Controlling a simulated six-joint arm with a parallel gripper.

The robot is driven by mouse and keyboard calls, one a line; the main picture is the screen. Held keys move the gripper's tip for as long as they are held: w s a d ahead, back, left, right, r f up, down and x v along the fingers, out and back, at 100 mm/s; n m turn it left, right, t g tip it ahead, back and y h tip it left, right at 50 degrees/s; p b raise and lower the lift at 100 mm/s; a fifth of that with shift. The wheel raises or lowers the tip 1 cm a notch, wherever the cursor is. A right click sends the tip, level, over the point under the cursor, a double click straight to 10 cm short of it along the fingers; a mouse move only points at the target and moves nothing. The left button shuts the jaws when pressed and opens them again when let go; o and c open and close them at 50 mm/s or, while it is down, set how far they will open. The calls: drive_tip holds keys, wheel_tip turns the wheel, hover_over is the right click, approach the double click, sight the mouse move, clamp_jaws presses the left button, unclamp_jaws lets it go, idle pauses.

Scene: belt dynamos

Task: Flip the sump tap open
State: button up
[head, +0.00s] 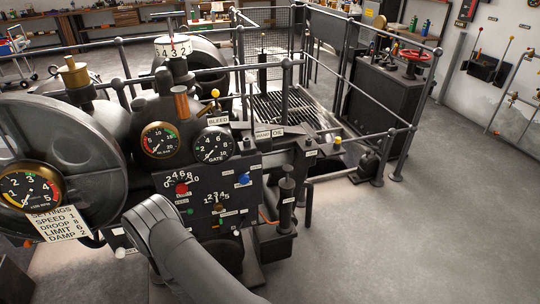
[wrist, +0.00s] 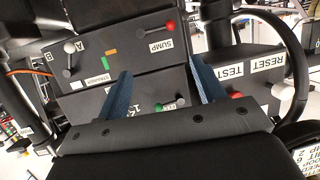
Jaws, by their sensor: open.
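In the wrist view the sump tap (wrist: 157,29) is a short lever with a red knob on a dark panel, beside a white SUMP label (wrist: 161,43). The panel is turned in this view, and the lever lies roughly along the picture's width. My gripper (wrist: 160,68) is open, its two blue fingers apart and pointing at the panel just below the tap in the picture. Nothing shows between the fingertips, and they look apart from the tap. In the head view my arm covers the lower panel, and I cannot make out the sump tap or the fingers.
A white-knobbed strainer lever (wrist: 69,58) stands left of the tap. RESET (wrist: 266,64) and TEST labels are at right. A settings card (head: 59,223) hangs left of my arm. Open floor (head: 420,230) is at right.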

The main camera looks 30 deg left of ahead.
drive_tip(key=c, duration=0.7)
drive_tip(key=shift+w+a+m, duration=0.1)
drive_tip(key=shift+m, duration=0.2)
drive_tip(key=c, duration=0.4)
drive_tip(key=shift+w+a+m+t+h, duration=0.1)
drive_tip(key=shift+w+m+t+h, duration=0.2)
drive_tip(key=shift+m, duration=0.3)
clamp_jaws()
drive_tip(key=a+f+m+h, duration=0.1)
drive_tip(key=a+m+h, duration=0.2)
drive_tip(key=m, duration=1.4)
drive_tip(key=a+f+m+h, duration=0.2)
drive_tip(key=a+m+h, duration=0.2)
drive_tip(key=m, duration=1.3)
drive_tip(key=shift+w+a+g, duration=0.15)
drive_tip(key=shift+a+g, duration=0.25)
drive_tip(key=shift+a, duration=0.65)
